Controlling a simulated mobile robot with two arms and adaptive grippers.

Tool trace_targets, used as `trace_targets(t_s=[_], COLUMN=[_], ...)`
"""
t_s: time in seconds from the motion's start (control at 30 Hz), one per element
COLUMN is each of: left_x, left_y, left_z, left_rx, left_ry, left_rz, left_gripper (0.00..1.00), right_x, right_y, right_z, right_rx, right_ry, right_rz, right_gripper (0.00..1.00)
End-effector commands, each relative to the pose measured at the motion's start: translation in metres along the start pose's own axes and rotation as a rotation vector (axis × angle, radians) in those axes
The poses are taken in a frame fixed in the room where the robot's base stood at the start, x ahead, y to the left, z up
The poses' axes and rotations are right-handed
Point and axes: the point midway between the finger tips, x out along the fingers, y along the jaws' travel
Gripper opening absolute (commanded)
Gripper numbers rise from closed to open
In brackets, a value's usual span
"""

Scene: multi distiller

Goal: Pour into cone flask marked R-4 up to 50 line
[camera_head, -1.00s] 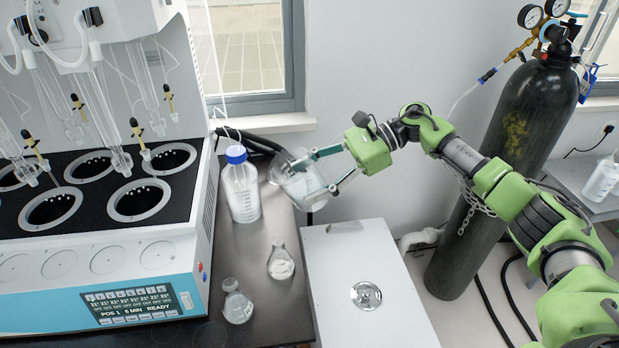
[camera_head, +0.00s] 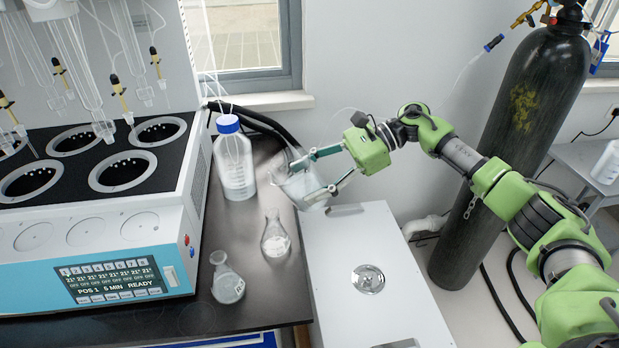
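My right gripper (camera_head: 304,181) is shut around a clear glass vessel (camera_head: 298,186). The vessel leans to the left and is held in the air above the right edge of the dark bench. A small cone flask (camera_head: 275,242) with pale contents stands on the bench, below and left of the held vessel. A second small cone flask (camera_head: 228,286) stands nearer the front edge. Both seem to carry markings too small to read, so I cannot tell which is R-4. The level in the held vessel is unclear. My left gripper is not in view.
A blue-capped bottle (camera_head: 234,163) stands behind the flasks. The distiller (camera_head: 95,235) fills the left side. A white box-like unit (camera_head: 395,290) with a round metal fitting is right of the bench (camera_head: 262,295). A dark gas cylinder (camera_head: 515,140) stands farther right.

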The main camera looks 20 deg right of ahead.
Motion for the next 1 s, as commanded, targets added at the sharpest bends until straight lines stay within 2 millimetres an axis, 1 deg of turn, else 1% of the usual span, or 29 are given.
trace_targets(t_s=[0.1, 0.3, 1.0], left_x=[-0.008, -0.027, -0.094], left_y=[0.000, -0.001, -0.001], left_z=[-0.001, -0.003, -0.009], left_rx=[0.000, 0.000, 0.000], left_ry=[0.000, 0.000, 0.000], left_rz=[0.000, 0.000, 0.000], left_gripper=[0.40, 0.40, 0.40], right_x=[-0.002, -0.002, 0.004], right_y=[-0.001, -0.001, 0.001], right_z=[0.004, 0.002, -0.017], right_rx=[-0.009, -0.035, -0.129], right_ry=[0.018, 0.094, 0.392], right_rz=[-0.002, -0.001, -0.002], right_gripper=[0.23, 0.23, 0.23])
